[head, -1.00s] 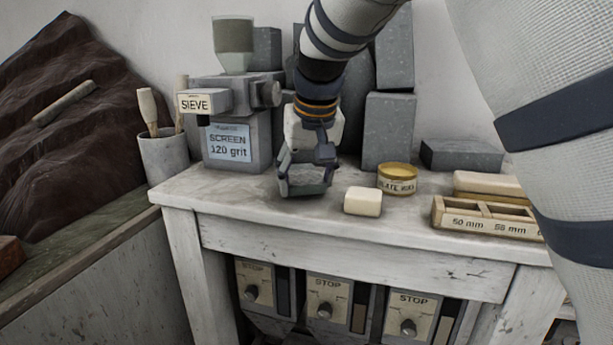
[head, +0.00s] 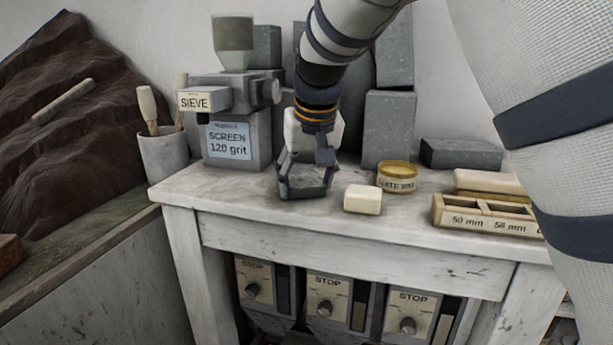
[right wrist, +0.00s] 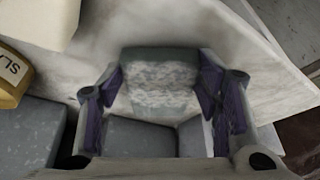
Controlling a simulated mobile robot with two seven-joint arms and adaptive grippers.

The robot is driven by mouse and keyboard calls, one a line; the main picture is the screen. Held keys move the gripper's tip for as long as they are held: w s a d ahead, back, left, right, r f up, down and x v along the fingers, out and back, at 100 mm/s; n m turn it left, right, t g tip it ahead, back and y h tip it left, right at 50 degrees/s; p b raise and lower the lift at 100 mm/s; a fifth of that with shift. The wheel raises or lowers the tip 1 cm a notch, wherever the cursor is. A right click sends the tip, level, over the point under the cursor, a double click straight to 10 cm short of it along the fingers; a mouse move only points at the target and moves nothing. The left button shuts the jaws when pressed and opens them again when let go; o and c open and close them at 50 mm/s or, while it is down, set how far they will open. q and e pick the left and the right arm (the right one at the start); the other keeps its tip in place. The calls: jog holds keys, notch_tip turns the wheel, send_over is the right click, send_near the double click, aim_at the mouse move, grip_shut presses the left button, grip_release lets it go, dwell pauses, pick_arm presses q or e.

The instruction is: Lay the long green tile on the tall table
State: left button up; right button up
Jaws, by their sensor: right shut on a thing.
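My right gripper (head: 306,174) is shut on a grey-green tile (head: 304,190) with a pale, mottled face, at the top of the white tall table (head: 235,188). The tile also shows between the fingers in the right wrist view (right wrist: 160,82). It is low over the tabletop, left of a cream block. I cannot tell whether its underside touches the table, and the fingers hide part of it. My left gripper is not in view.
The cream block (head: 362,199) and a yellow round tin (head: 397,177) stand right of the gripper. A sieve machine (head: 238,145) stands to the left, grey blocks (head: 388,130) behind, and a wooden gauge tray (head: 485,218) at the right. The front left tabletop is clear.

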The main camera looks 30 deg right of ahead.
jog(key=shift+f, duration=0.15)
jog(key=o, duration=1.6)
jog(key=shift+f, duration=0.1)
jog(key=shift+r, duration=2)
